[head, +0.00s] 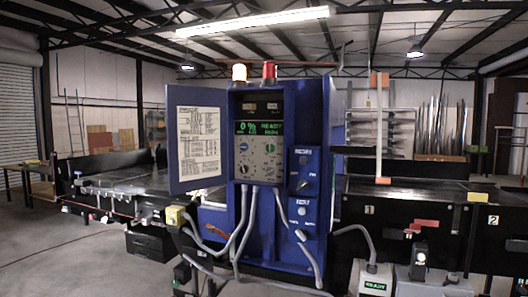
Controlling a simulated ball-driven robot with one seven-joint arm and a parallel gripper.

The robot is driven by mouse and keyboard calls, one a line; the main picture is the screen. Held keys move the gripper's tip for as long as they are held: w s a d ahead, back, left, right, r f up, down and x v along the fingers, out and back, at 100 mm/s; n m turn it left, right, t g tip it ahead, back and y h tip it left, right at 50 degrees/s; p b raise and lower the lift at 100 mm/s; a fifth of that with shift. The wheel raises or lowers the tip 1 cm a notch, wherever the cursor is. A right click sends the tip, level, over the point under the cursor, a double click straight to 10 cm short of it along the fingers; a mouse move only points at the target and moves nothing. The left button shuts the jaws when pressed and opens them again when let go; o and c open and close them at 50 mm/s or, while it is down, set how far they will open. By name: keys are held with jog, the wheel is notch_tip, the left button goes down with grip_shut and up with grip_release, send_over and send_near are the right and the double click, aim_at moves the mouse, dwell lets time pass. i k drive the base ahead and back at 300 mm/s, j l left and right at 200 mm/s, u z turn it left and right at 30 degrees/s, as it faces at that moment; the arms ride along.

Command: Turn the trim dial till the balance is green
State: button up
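A blue control cabinet (312,115) stands in the middle of the head view with its door (200,180) swung open to the left. Inside is a grey control panel (259,158) with several small knobs and buttons. I cannot tell which one is the trim dial. Above it, a dark display (259,128) shows green characters, too small to read surely; "READY" seems to stand at its right. Two larger rotary switches, an upper one (302,185) and a lower one (301,235), sit to the right of and below the panel. My gripper is not in view.
Grey cables (245,225) hang in front. Black conveyor beds lie left (125,178) and right (410,190). A grey box marked READY (376,279) stands low right. Open floor (60,255) lies left.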

aim_at(270, 147)
jog(key=i, duration=1.5)
jog(key=i+j+z, duration=0.1)
jog(key=i, duration=1.4)
